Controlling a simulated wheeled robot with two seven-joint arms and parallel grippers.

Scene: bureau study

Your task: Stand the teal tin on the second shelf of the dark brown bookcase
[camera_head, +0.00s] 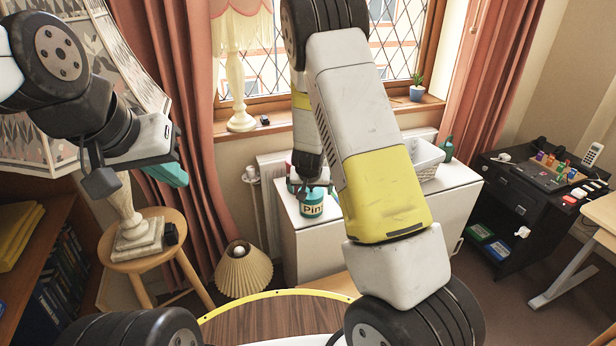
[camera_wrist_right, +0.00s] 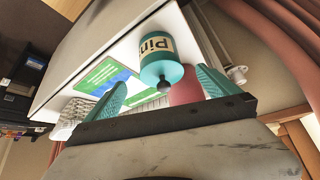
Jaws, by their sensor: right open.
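The teal tin (camera_head: 312,207), with a cream label reading "Pin", stands on the white cabinet (camera_head: 300,245) below the window. It also shows in the right wrist view (camera_wrist_right: 160,68), ahead of and between the teal fingers. My right gripper (camera_head: 308,186) is open close above or behind the tin; I cannot tell whether it touches it. My left gripper (camera_head: 172,172) hangs at the left near the curtain, its teal fingers partly hidden, so its opening is unclear. A dark brown bookcase (camera_head: 25,290) with books stands at the lower left, only partly in view.
A reddish object (camera_wrist_right: 185,88) is close beside the tin. A white basket (camera_head: 428,158) and a green bottle (camera_head: 447,148) are further right on the cabinet. A stool (camera_head: 150,262) with a lamp and a pleated shade (camera_head: 243,272) on the floor stand between bookcase and cabinet.

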